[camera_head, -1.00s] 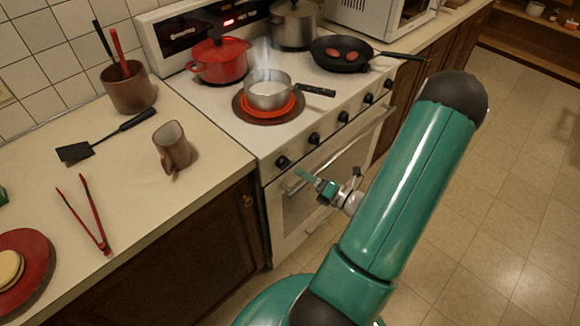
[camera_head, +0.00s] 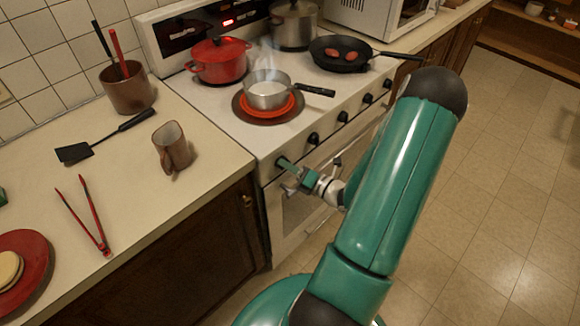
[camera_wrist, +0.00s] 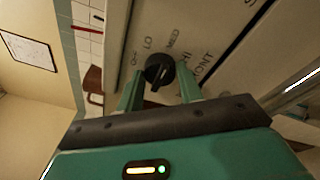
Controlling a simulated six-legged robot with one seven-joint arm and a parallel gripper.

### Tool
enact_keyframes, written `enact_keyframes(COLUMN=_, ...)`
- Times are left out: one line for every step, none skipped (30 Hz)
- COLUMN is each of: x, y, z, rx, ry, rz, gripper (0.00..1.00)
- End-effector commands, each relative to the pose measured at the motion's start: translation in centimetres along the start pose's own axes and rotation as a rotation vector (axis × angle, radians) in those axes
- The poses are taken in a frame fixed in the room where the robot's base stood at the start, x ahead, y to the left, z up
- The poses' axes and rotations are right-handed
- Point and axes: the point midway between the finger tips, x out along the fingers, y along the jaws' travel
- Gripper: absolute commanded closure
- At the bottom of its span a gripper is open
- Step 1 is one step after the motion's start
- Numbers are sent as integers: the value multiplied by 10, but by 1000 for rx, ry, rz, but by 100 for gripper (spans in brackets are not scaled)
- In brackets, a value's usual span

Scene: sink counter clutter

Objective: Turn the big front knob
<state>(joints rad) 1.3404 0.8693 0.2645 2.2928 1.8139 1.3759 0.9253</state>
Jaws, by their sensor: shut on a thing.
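The big front knob is the black, round, leftmost knob (camera_head: 283,162) on the stove's front panel, partly covered by my gripper in the head view. In the wrist view the knob (camera_wrist: 158,70) sits between my two green fingers, with OFF, LO, MED and HI printed around it. My gripper (camera_head: 287,165) reaches the panel from the front right. In the wrist view my gripper (camera_wrist: 160,84) is shut on the knob, one finger on each side. The exact contact points are hard to see.
A steaming saucepan (camera_head: 268,96) stands on the glowing front burner (camera_head: 262,115), close above the knob. A red pot (camera_head: 219,62), a steel pot (camera_head: 294,28) and a black frying pan (camera_head: 340,56) stand on the stove. Several smaller knobs line the panel rightward.

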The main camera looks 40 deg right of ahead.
Motion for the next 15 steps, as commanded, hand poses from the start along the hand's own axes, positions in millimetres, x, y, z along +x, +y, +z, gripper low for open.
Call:
enact_keyframes(x=0, y=0, z=0, rx=-1, ry=0, rz=0, gripper=86)
enact_keyframes(x=0, y=0, z=0, rx=-2, ry=0, rz=0, gripper=86)
enact_keyframes(x=0, y=0, z=0, rx=-5, ry=1, rz=0, gripper=86)
enact_keyframes(x=0, y=0, z=0, rx=-8, ry=1, rz=0, gripper=86)
enact_keyframes(x=0, y=0, z=0, rx=-12, ry=1, rz=-1, gripper=86)
enact_keyframes(x=0, y=0, z=0, rx=-20, ry=2, rz=-2, gripper=86)
enact_keyframes(x=0, y=0, z=0, rx=-27, ry=3, rz=-2, gripper=86)
enact_keyframes(x=0, y=0, z=0, rx=-36, ry=3, rz=-3, gripper=86)
enact_keyframes(x=0, y=0, z=0, rx=-49, ry=4, rz=-5, gripper=86)
enact_keyframes(x=0, y=1, z=0, rx=-61, ry=5, rz=-6, gripper=86)
enact_keyframes(x=0, y=1, z=0, rx=-75, ry=6, rz=-8, gripper=86)
enact_keyframes(x=0, y=1, z=0, rx=-94, ry=8, rz=-10, gripper=86)
enact_keyframes(x=0, y=1, z=0, rx=-112, ry=9, rz=-12, gripper=86)
enact_keyframes(x=0, y=1, z=0, rx=-129, ry=11, rz=-14, gripper=86)
enact_keyframes(x=0, y=1, z=0, rx=-156, ry=13, rz=-17, gripper=86)
